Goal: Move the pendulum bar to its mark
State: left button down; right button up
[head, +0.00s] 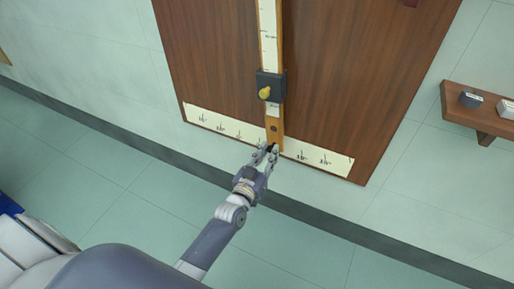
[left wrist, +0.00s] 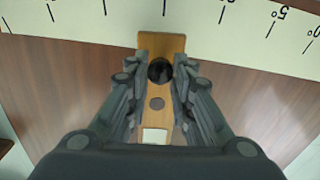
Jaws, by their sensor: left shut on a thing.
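The pendulum bar (head: 274,128) is a wooden strip with a white scale, hanging down the middle of a brown wooden board (head: 345,80). A dark sliding block with a yellow knob (head: 264,94) sits on it. A cream angle scale (head: 225,126) with tick marks runs along the board's lower edge, behind the bar's end. My left gripper (head: 266,152) is at the bar's bottom end. In the left wrist view its fingers (left wrist: 160,85) are shut around a black round knob (left wrist: 160,70) on the bar (left wrist: 158,120). My right gripper is out of view.
A wooden wall shelf (head: 490,109) at the right holds a dark grey block (head: 471,100) and a white block (head: 506,108). A dark skirting strip (head: 340,233) runs along the wall's base. The pale tiled floor (head: 120,210) in front looks clear.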

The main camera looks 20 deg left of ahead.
pick_arm(q)
jog(key=d+r+n+p, duration=0.1)
jog(key=d, duration=0.6)
jog(key=shift+s+d, duration=0.15)
jog(key=shift+d, duration=0.1)
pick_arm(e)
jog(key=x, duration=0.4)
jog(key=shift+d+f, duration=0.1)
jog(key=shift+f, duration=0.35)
pick_arm(q)
jog(key=c, duration=1.4)
grip_release()
jog(key=shift+s, duration=0.1)
jog(key=s, duration=1.1)
jog(key=shift+s+a, duration=0.25)
jog(key=shift+s, duration=0.15)
